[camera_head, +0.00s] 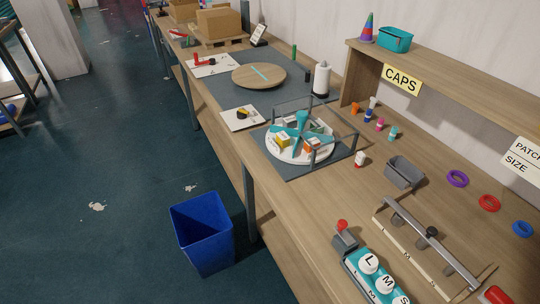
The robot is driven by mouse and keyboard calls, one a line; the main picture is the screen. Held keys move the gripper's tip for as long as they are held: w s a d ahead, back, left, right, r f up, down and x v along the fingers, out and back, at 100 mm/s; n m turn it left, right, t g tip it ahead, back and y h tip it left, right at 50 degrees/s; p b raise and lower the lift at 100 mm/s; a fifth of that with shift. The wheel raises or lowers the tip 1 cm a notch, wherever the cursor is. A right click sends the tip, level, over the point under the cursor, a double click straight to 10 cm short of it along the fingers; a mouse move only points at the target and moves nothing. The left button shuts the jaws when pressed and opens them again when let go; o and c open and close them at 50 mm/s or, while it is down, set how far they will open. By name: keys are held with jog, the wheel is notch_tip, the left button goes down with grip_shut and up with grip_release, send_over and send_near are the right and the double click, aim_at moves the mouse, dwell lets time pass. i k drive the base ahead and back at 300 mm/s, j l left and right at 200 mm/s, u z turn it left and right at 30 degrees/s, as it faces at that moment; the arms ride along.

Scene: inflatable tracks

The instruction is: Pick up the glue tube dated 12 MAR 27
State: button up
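No date can be read anywhere in the head view, so I cannot tell which thing is the glue tube dated 12 MAR 27. A round white carousel (290,156) with teal dividers stands on the bench inside a grey frame (355,140). Small items lie in its sections, among them a yellow one (283,141) and an orange-and-white one (309,147); they are too small to identify. My gripper is not in view.
Several small coloured pieces, one orange (354,107), stand below the CAPS sign (402,80). A grey bin (404,172), a clamp bar (430,234) and a teal block with lettered white knobs (368,264) occupy the near bench. A blue bin (203,232) stands on open floor.

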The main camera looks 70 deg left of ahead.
aim_at(360, 157)
jog(key=u, duration=1.75)
jog(key=i+j+z, duration=0.7)
jog(key=j+z, duration=0.25)
